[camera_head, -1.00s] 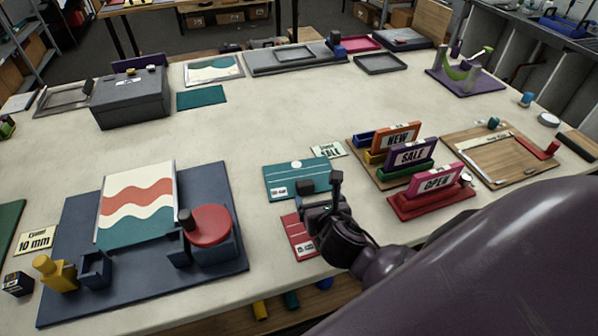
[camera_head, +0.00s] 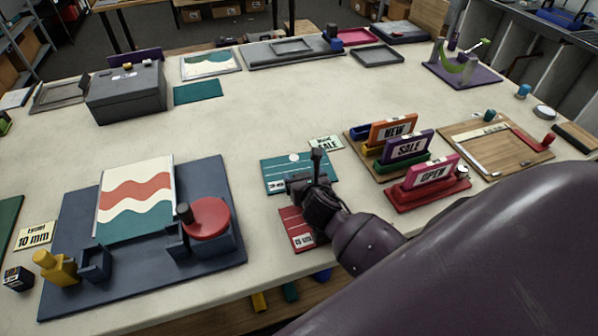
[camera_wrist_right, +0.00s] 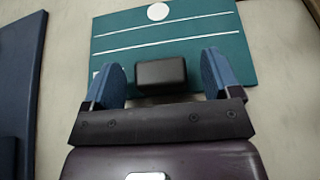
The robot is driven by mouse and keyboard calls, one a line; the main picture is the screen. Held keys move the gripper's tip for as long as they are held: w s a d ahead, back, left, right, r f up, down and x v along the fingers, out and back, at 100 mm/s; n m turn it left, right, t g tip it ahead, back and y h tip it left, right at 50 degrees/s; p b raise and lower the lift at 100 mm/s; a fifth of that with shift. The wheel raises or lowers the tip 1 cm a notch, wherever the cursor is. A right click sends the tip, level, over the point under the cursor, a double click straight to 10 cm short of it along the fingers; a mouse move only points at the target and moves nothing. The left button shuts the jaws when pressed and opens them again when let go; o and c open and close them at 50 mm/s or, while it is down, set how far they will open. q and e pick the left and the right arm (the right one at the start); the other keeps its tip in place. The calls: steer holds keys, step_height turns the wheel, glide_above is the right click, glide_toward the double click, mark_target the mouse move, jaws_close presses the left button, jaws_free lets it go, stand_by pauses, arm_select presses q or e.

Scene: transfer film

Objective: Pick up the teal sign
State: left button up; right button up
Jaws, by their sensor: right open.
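The teal sign (camera_head: 284,175) is a flat teal board with a white circle and white lines, lying on the table front of centre. In the right wrist view the teal sign (camera_wrist_right: 225,45) fills the upper middle, with a dark block (camera_wrist_right: 161,73) on its near part. My right gripper (camera_head: 304,178) is over the sign's near side and hides part of it. In the wrist view its two blue-padded fingers (camera_wrist_right: 162,70) are apart, one on each side of the dark block, with gaps showing. I cannot tell their exact height. My left gripper is not in view.
A red board (camera_head: 293,228) lies just in front of the sign. Right of it stand the NEW (camera_head: 393,130), SALE (camera_head: 408,147) and OPEN (camera_head: 432,173) signs in holders. A navy printing base (camera_head: 215,175) is to the left.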

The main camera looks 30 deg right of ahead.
steer(key=c, duration=1.1)
steer(key=shift+o, duration=0.2)
